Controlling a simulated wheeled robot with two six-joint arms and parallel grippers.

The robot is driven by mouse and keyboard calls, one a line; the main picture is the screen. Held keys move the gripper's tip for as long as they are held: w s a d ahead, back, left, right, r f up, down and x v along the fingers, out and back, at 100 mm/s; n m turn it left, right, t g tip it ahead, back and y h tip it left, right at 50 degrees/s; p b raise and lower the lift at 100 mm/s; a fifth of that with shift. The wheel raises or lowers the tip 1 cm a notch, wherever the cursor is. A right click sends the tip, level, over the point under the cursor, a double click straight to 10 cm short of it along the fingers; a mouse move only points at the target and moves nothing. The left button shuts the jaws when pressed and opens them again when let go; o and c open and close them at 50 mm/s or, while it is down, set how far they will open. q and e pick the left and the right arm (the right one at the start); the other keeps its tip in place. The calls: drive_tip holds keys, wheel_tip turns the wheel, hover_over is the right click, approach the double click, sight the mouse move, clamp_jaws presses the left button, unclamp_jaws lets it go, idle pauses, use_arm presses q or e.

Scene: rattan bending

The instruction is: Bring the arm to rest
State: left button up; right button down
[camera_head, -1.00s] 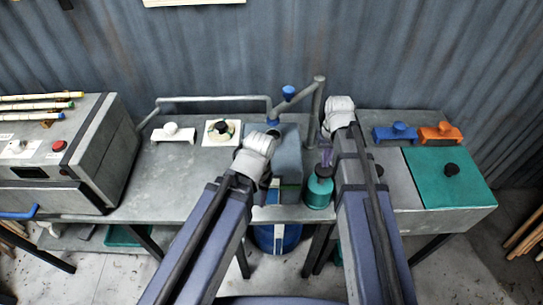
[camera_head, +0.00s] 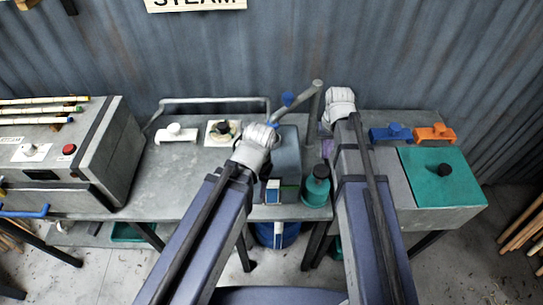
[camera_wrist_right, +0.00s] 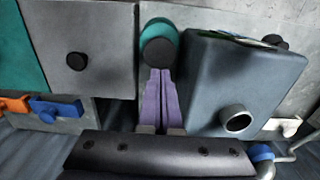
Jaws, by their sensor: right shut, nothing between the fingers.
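My right gripper (camera_wrist_right: 161,100) is shut and empty; its two purple fingers lie together in the right wrist view. In the head view only a bit of purple of the right gripper (camera_head: 326,149) shows beside the wrist. In the wrist view its tips point toward a teal bottle with a black cap (camera_wrist_right: 159,50); I cannot tell whether they touch. The bottle (camera_head: 317,190) stands upright on the bench between my arms in the head view. My left arm reaches in from the left, and its fingers are hidden behind its white wrist.
A grey-blue block (camera_wrist_right: 240,80) with a pipe stub is close to the right gripper. A grey steam box (camera_head: 75,155) stands at left on the metal bench (camera_head: 175,185). A green panel (camera_head: 430,180), blue clamp (camera_head: 390,132) and orange clamp (camera_head: 434,133) are at right.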

drive_tip(key=s+a+f+n+b, duration=0.1)
drive_tip(key=s+a+f+b, duration=0.4)
drive_tip(key=s+f+b, duration=0.2)
drive_tip(key=s+a+f+n+h+b, duration=0.1)
drive_tip(key=s+a+f+n+b, duration=0.1)
drive_tip(key=s+a+f+b, duration=0.3)
wheel_tip(320, 180, down, 4)
drive_tip(key=s+b, duration=0.2)
drive_tip(key=b, duration=0.2)
drive_tip(key=shift+s+a, duration=0.2)
drive_tip(key=shift+a, duration=0.05)
drive_tip(key=shift+r, duration=0.1)
